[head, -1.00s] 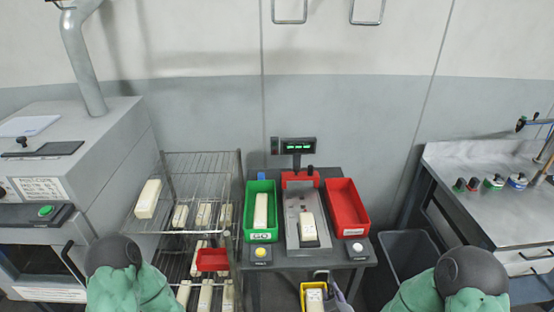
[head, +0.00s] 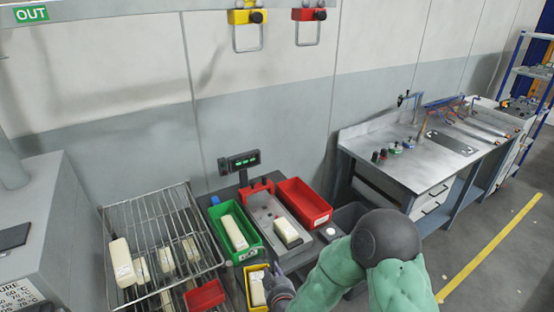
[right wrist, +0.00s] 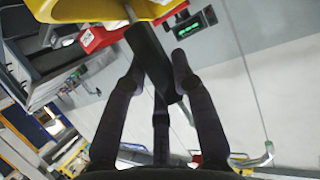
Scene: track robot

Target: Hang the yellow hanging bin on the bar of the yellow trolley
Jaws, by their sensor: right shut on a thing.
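The yellow hanging bin (head: 267,308) is low in the head view, in front of the scale table, with a cream block in it. It also shows at the top of the right wrist view (right wrist: 90,10). My right gripper (head: 276,282) is at the bin's right side; in the right wrist view its dark fingers (right wrist: 158,72) are shut on a dark grip piece at the bin. The yellow trolley (head: 241,17) is on the overhead rail, and its wire bar (head: 247,51) hangs below it, empty. My left gripper is out of view.
A red trolley (head: 308,14) with its own empty bar hangs to the right. Behind the bin stand a green bin (head: 217,212), a red bin (head: 318,221) and a scale display (head: 240,162). A wire rack (head: 150,205) stands to the left. The wall space below the rail is clear.

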